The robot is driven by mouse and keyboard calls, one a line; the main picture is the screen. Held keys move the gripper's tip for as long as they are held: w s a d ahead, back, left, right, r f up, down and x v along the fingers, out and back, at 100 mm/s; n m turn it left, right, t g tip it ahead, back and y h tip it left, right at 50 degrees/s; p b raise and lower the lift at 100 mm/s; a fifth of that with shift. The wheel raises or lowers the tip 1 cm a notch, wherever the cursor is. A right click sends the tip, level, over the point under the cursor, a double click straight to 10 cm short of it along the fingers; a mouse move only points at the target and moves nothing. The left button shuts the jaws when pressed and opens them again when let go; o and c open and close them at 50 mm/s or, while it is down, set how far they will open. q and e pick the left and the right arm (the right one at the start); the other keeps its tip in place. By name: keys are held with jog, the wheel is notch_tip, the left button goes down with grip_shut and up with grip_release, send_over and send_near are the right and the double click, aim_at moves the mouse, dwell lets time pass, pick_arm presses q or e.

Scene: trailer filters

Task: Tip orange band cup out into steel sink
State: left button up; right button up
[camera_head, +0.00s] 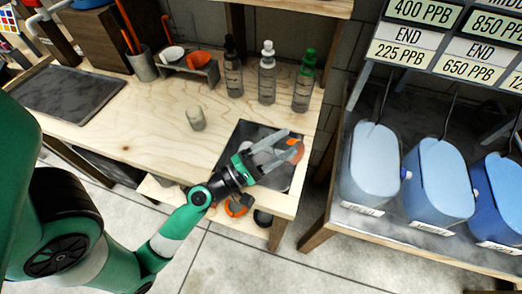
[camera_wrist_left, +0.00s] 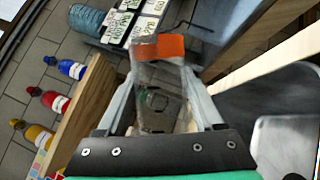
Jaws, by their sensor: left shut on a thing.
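The orange band cup (camera_head: 295,152) is clear with an orange band at one end. My left gripper (camera_head: 284,146) is shut on it, above the steel sink. In the left wrist view the cup (camera_wrist_left: 158,95) lies between the two fingers of the left gripper (camera_wrist_left: 163,85), its orange band at the far end. I cannot tell its exact tilt or whether anything is in it. The steel sink (camera_head: 244,133) is a dark square set in the right end of the wooden bench, partly hidden by my gripper. My right gripper is not in view.
A small clear cup (camera_head: 195,118) stands on the bench (camera_head: 165,105) left of the sink. Three bottles (camera_head: 267,75) stand behind it. Blue jugs (camera_head: 370,165) stand on a separate table at the right. The bench middle is mostly clear.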

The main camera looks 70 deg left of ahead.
pick_arm(q)
jog(key=shift+s+a+r+n+y, duration=0.15)
jog(key=shift+a+r+n+y, duration=0.15)
jog(key=shift+n, duration=0.45)
jog(key=shift+s+a+r+n+y, duration=0.25)
jog(key=shift+a+n+y, duration=0.1)
jog(key=shift+n, duration=0.45)
jog(key=shift+s+a+r+n+y, duration=0.1)
jog(key=shift+a+r+n+y, duration=0.2)
jog(key=shift+n, duration=0.45)
dwell(0.7)
dwell(0.7)
